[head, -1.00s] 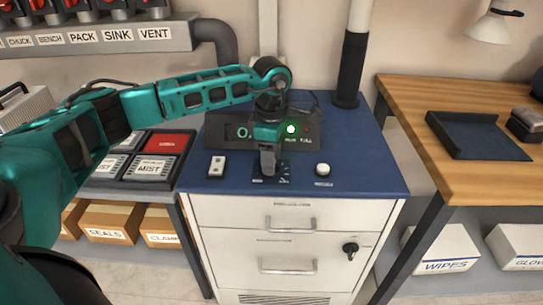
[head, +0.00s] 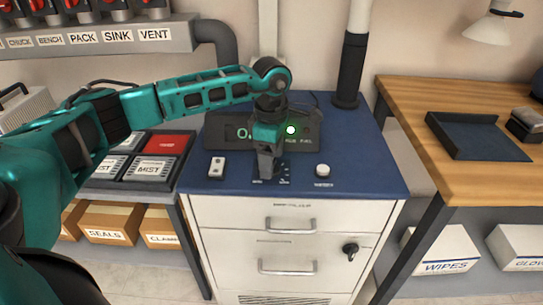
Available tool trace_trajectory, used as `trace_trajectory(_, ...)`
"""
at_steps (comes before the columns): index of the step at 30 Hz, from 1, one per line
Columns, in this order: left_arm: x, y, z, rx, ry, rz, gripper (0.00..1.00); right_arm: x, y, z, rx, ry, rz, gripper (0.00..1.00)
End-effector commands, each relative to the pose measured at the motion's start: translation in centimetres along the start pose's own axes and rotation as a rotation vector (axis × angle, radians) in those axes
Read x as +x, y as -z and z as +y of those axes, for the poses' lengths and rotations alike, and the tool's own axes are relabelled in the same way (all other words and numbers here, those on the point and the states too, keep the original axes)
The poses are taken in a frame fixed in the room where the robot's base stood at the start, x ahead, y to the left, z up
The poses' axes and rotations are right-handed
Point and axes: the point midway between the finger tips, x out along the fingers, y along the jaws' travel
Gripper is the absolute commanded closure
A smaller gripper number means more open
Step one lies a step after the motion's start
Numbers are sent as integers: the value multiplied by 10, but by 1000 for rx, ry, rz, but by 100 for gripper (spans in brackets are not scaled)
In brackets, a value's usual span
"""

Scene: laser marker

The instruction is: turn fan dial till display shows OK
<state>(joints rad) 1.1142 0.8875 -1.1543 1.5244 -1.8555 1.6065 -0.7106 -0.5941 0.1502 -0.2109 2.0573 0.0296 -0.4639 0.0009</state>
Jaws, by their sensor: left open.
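The control unit with its dark display panel (head: 218,133) stands at the back of the blue cabinet top (head: 358,150). A green light (head: 290,130) is lit on the panel. The display shows a pale "O"; my gripper hides what follows it. The dial plate (head: 284,173) lies on the blue top in front of the panel, and the dial itself is hidden. My left gripper (head: 267,172) points down over the dial plate and is open. I cannot tell whether its fingers touch the dial. My right gripper is not in view.
A black hose (head: 352,68) rises behind. A wooden bench (head: 400,92) with a dark tray (head: 480,137) is at right.

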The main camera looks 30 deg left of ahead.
Motion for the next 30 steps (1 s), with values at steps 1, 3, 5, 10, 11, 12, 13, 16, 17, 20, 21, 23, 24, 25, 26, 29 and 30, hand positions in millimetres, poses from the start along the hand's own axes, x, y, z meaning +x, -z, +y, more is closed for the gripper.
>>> trace_trajectory(1,0,0,0,0,1,1,28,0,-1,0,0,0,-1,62)
trace_trajectory(3,0,0,0,0,1,1,28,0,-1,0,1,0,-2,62)
trace_trajectory(5,0,0,0,0,1,1,28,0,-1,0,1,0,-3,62)
trace_trajectory(10,-17,0,0,1,-2,-1,28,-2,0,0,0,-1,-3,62)
trace_trajectory(11,-22,0,0,1,-3,-1,28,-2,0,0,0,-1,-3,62)
trace_trajectory(12,-30,0,0,1,-3,-1,28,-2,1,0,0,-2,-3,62)
trace_trajectory(13,-37,0,1,1,-3,-2,28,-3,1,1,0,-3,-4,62)
trace_trajectory(16,-60,0,0,1,-3,-1,28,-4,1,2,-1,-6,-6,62)
trace_trajectory(17,-67,0,1,1,-4,-2,28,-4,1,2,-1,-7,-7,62)
trace_trajectory(20,-89,0,1,0,-4,-1,28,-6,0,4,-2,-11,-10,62)
trace_trajectory(21,-96,0,0,0,-3,-1,28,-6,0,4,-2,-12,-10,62)
trace_trajectory(23,-106,0,0,0,-2,-1,28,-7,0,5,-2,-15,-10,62)
trace_trajectory(24,-112,0,0,0,-2,-1,28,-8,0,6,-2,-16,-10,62)
trace_trajectory(25,-116,0,0,0,-2,-1,28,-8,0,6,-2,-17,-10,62)
trace_trajectory(26,-119,0,0,-1,-1,0,28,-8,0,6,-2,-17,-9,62)
trace_trajectory(29,-126,0,0,-1,-1,0,28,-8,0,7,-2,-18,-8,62)
trace_trajectory(30,-128,0,0,-1,-1,0,28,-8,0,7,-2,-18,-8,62)
